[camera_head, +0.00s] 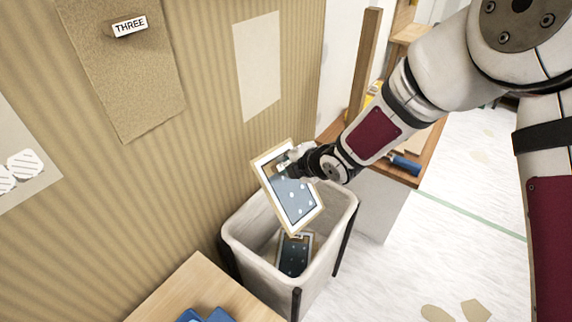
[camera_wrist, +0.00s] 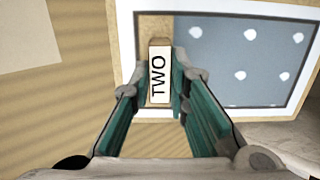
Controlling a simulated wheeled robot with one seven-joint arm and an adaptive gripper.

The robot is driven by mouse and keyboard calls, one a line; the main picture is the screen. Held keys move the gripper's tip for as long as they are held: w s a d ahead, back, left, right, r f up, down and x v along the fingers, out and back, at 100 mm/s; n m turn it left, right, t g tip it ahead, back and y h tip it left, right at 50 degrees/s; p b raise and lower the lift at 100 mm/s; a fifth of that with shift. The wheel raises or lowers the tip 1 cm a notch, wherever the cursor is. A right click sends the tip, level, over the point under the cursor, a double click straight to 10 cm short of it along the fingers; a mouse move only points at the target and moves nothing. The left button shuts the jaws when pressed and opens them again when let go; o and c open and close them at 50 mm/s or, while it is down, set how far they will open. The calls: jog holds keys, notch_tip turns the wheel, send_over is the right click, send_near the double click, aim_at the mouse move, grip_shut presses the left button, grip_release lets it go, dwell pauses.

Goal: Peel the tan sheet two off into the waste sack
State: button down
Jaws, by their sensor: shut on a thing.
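My gripper (camera_head: 291,166) is shut on the small white tab marked TWO (camera_wrist: 158,76), which sits between its fingers in the wrist view. The tab is on sheet two (camera_head: 294,203), a tilted panel with a tan edge, white border and blue-grey dotted face. It hangs over the mouth of the pale waste sack (camera_head: 333,243) in the head view, apart from the wall. Sheet two also fills the top right of the wrist view (camera_wrist: 245,55). Inside the sack lies a similar dark dotted panel (camera_head: 295,255).
A tan sheet with a THREE tab (camera_head: 130,28) is on the ribbed wall (camera_head: 210,150). A bare cream patch (camera_head: 258,65) is beside it. A wooden table corner (camera_head: 205,285) with blue items stands in front. A shelf with tools (camera_head: 400,165) is behind the sack.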

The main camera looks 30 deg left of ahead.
aim_at(291, 190)
jog(key=shift+d+b, duration=0.1)
jog(key=shift+b, duration=0.25)
notch_tip(291, 190, down, 10)
jog(key=b, duration=1)
jog(key=shift+b, duration=0.3)
jog(key=c, duration=1.4)
grip_release()
jog(key=shift+c, duration=0.2)
jog(key=shift+d+r, duration=0.1)
jog(key=shift+r, duration=0.05)
jog(key=shift+v, duration=3.85)
